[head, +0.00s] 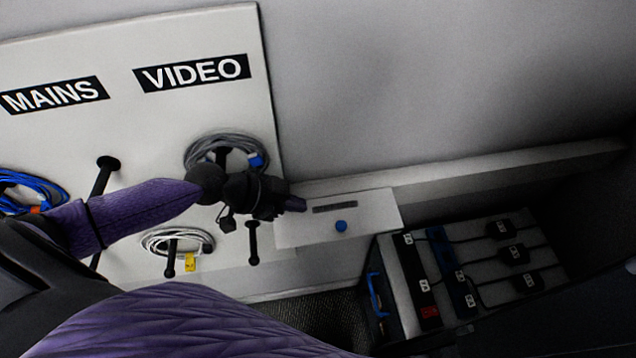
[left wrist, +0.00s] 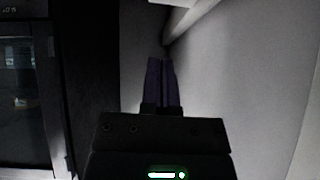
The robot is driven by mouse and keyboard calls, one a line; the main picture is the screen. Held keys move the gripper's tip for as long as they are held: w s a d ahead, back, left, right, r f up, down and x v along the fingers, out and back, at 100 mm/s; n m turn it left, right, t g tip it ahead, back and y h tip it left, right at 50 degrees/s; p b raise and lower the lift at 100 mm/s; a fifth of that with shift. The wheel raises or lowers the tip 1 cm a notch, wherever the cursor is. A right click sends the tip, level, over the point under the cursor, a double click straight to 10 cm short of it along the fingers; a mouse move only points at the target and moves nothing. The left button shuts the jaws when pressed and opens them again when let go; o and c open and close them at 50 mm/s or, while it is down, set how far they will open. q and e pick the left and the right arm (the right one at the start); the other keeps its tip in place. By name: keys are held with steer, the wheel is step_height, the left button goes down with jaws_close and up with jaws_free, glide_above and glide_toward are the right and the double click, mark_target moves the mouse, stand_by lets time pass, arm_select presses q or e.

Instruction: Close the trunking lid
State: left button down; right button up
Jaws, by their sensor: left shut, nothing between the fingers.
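The white trunking (head: 480,175) runs along the foot of the grey wall. At its left end a white panel with a blue knob (head: 340,226) and a dark slot juts out, apparently the trunking lid (head: 378,213). I cannot tell its exact angle. My left gripper (head: 298,203) is shut and empty, its purple fingertips overlapping the panel's upper left part in the head view. I cannot tell whether they touch it. In the left wrist view the shut fingers (left wrist: 162,84) point towards a pale wall corner. My right gripper is not in view.
A white board (head: 60,55) marked MAINS and VIDEO holds coiled cables on black pegs, behind and below my left arm. A dark case (head: 395,285) with a blue handle and several black adapters stands below right of the panel. The wall above is clear.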

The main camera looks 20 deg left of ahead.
arm_select(q)
steer(key=b+x, duration=0.3)
steer(key=x, duration=0.6)
steer(key=shift+f, duration=0.15)
steer(key=b, duration=0.3)
glide_above(333, 232)
step_height(333, 232, down, 4)
steer(key=shift+f, duration=0.15)
